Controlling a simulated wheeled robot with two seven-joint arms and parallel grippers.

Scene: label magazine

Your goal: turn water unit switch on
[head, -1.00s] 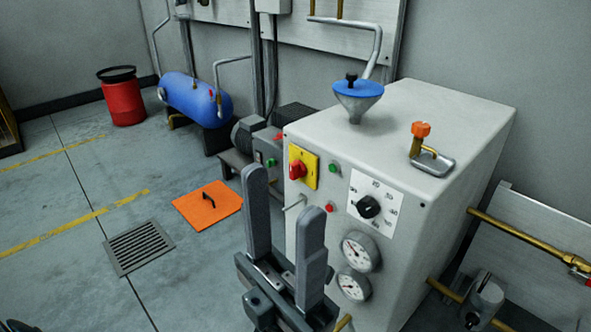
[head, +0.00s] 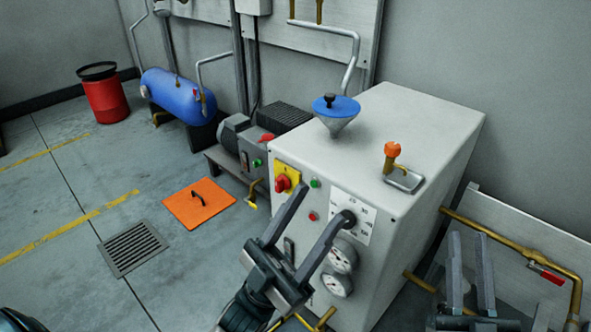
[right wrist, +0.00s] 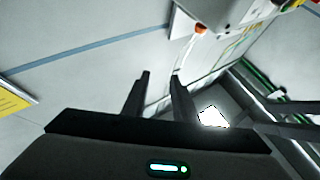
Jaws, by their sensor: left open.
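A red rotary switch (head: 283,182) on a yellow plate sits at the upper left of the front of a white cabinet, which I take to be the water unit (head: 425,130). The exact angle of its red handle is too small to tell. My left gripper (head: 322,204) is open and empty in front of the cabinet, its fingers pointing up and right. One fingertip is just below and right of the switch; the other overlaps the black dial knob. Contact cannot be told. My right gripper (head: 468,238) is open and empty at lower right; it also shows in the right wrist view (right wrist: 160,78).
A green button (head: 315,183), a red button (head: 312,217) and two gauges (head: 338,270) are on the same front. A blue-lidded funnel (head: 336,108) and orange-topped valve (head: 392,152) stand on top. A motor unit (head: 245,143) is left. Brass pipes run at right.

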